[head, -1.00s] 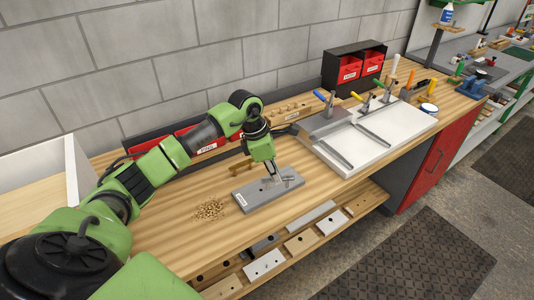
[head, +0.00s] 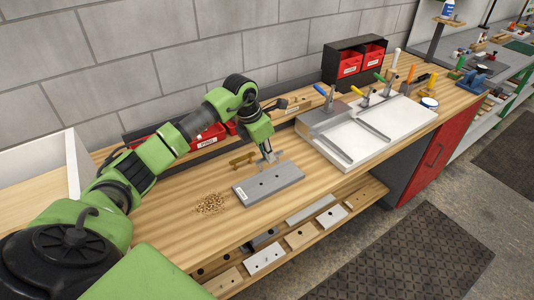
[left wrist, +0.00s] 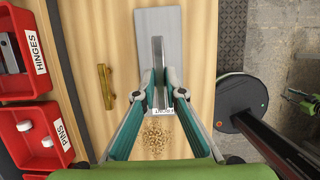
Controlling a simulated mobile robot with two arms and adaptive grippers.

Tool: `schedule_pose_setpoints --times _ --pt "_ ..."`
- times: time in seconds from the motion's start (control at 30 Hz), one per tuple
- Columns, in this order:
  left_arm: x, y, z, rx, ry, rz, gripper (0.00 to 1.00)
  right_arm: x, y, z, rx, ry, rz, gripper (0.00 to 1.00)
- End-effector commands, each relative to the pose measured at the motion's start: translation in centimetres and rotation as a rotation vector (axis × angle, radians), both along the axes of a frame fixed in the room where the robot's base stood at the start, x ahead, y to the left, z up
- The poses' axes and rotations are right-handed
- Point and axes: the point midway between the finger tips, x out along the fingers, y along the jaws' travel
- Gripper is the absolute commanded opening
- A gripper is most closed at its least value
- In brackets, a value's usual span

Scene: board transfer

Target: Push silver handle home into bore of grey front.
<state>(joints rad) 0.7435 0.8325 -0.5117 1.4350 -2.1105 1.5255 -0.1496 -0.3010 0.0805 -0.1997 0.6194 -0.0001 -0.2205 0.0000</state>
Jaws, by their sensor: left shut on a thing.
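The grey front (head: 270,187) lies flat on the wooden bench, with dark bores in its top and a white label at its left end. It also shows in the left wrist view (left wrist: 172,28). My left gripper (head: 270,157) is at the far edge of the front, raised by an amount I cannot judge. In the left wrist view my left gripper (left wrist: 159,82) is shut on the silver handle (left wrist: 158,52), a narrow grey bar seen against the front. The handle's pin end and its contact with the front cannot be made out.
A brass handle (head: 242,159) lies on the bench behind the front. A pile of small tan bits (head: 209,204) lies to its left. Red bins (left wrist: 24,50) line the wall side. A white panel fixture with clamps (head: 375,135) stands to the right.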

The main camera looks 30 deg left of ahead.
Motion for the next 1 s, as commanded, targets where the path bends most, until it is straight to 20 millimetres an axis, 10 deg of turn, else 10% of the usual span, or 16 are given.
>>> schedule_pose_setpoints --times 0.5,1.0 --pt "0.0 0.1 -4.9 0.001 0.001 0.000 0.00 0.2 0.1 -3.7 0.001 -0.003 0.001 0.30" --pt "0.0 0.0 -5.2 0.001 0.000 0.000 0.00 0.2 0.1 -3.9 0.002 -0.003 0.000 0.30"
